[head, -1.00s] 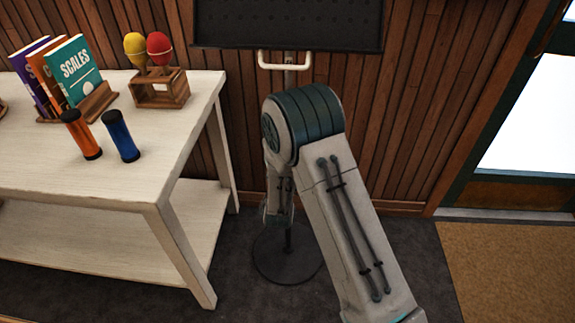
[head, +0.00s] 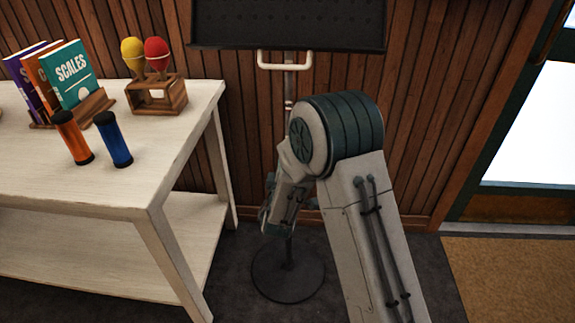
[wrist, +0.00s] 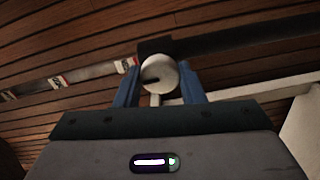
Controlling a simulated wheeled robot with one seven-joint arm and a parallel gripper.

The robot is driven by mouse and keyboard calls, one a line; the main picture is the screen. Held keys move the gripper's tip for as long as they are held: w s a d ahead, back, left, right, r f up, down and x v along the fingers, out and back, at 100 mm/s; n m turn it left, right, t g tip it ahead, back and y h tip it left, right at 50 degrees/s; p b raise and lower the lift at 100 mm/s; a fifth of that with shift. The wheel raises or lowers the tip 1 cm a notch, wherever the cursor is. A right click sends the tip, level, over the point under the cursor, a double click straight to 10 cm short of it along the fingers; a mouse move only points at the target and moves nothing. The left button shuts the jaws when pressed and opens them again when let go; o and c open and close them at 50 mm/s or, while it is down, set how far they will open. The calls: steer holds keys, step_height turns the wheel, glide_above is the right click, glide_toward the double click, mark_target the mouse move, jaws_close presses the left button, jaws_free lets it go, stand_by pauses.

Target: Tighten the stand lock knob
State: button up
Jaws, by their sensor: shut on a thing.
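The stand has a dark panel (head: 288,24) at the top, a cream handle (head: 285,64) below it, a thin pole and a round dark base (head: 288,272) on the floor. In the wrist view the lock knob (wrist: 158,74) is a pale round disc with a dark mark, at a dark collar on the pole (wrist: 240,38). My gripper (wrist: 160,88) is shut on the knob, one blue finger on each side. In the head view my arm hides the knob and most of the pole, and the fingertips do not show clearly.
A whitewashed table (head: 170,165) stands left of the stand. It bears books (head: 72,70), maracas in a wooden holder (head: 155,92), and orange (head: 73,138) and blue (head: 113,140) shakers. A wood-panelled wall is behind. Open floor and a tan mat (head: 510,270) lie right.

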steer(key=o, duration=1)
steer(key=s, duration=1.4)
steer(key=shift+a, duration=0.25)
steer(key=shift+w, duration=0.1)
